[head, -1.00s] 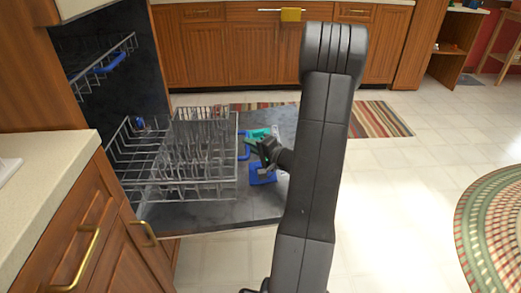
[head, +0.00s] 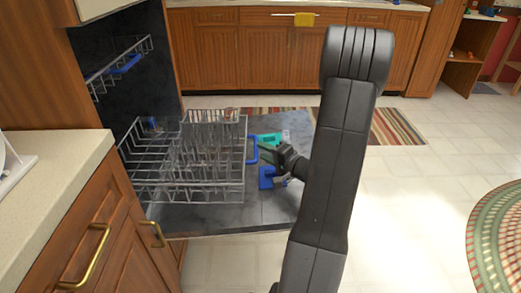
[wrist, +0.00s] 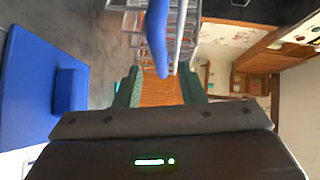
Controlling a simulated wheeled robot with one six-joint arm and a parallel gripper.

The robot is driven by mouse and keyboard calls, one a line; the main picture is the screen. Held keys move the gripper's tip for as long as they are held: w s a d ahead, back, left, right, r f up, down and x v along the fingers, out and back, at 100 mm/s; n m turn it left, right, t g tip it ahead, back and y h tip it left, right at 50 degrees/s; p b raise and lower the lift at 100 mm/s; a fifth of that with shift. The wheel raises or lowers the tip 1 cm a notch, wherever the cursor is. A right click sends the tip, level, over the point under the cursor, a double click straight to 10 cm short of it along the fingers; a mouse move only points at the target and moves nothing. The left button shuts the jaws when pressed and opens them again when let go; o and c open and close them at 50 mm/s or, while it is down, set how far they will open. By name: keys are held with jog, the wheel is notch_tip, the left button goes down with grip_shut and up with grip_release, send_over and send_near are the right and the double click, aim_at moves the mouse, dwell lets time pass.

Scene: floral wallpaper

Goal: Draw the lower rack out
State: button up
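The lower rack (head: 180,185) is a grey wire basket standing over the lowered dishwasher door (head: 215,215), partly out of the dark cavity. A blue handle (head: 252,150) is on its right end. My gripper (head: 264,153) is just right of this handle, reaching left towards it. In the wrist view my gripper (wrist: 160,82) has two green fingers standing apart. The blue handle (wrist: 157,35) shows between and beyond them, with rack wires (wrist: 128,22) behind. I cannot tell whether a finger touches the handle. My arm hides part of the door's right side.
The upper rack (head: 122,68) is inside the cavity. A counter (head: 55,165) with cabinets stands at the left. The floor (head: 400,200) to the right is open, with a round rug (head: 500,235).

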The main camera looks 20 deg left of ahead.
jog(key=p+v, duration=0.1)
jog(key=v, duration=1)
jog(key=x, duration=1.3)
jog(key=shift+w+b, duration=0.3)
jog(key=shift+b, duration=0.15)
